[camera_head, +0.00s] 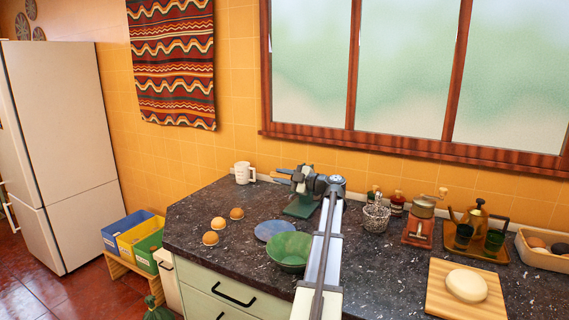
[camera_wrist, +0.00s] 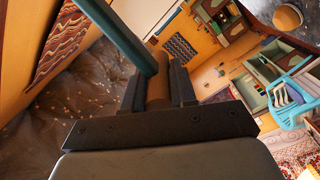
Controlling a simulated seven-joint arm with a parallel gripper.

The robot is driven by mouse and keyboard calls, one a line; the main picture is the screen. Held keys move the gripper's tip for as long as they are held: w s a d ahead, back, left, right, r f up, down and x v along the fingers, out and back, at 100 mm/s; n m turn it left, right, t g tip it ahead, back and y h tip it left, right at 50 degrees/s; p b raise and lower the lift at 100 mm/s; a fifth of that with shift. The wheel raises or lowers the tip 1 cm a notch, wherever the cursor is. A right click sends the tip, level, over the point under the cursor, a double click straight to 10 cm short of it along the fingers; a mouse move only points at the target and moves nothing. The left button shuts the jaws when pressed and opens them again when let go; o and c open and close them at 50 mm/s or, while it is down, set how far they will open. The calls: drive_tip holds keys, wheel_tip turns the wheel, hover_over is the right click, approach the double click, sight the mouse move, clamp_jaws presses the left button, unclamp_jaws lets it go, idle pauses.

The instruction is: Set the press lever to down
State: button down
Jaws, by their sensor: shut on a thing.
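The press (camera_head: 301,205) is green and stands on the dark counter near the wall, left of my arm. Its upper part is partly hidden by my gripper (camera_head: 298,176), which is over it. In the wrist view the press lever (camera_wrist: 120,35) is a green bar running from the top edge down to a brown handle (camera_wrist: 158,88). The two black fingers of my gripper (camera_wrist: 160,88) are closed on either side of that handle. The lever's exact angle is hard to tell in the head view.
A green bowl (camera_head: 289,250) and blue plate (camera_head: 274,230) sit in front of the press. Several orange halves (camera_head: 218,223) and a white mug (camera_head: 243,173) lie left. A wire basket (camera_head: 376,216), grinder (camera_head: 419,222), tray (camera_head: 498,256) and wooden board (camera_head: 440,297) stand right.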

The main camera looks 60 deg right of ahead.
drive_tip(key=shift+a+f, duration=0.2)
drive_tip(key=shift+f, duration=1.55)
drive_tip(key=c, duration=0.9)
unclamp_jaws()
drive_tip(key=s, duration=1.3)
drive_tip(key=shift+s, duration=0.4)
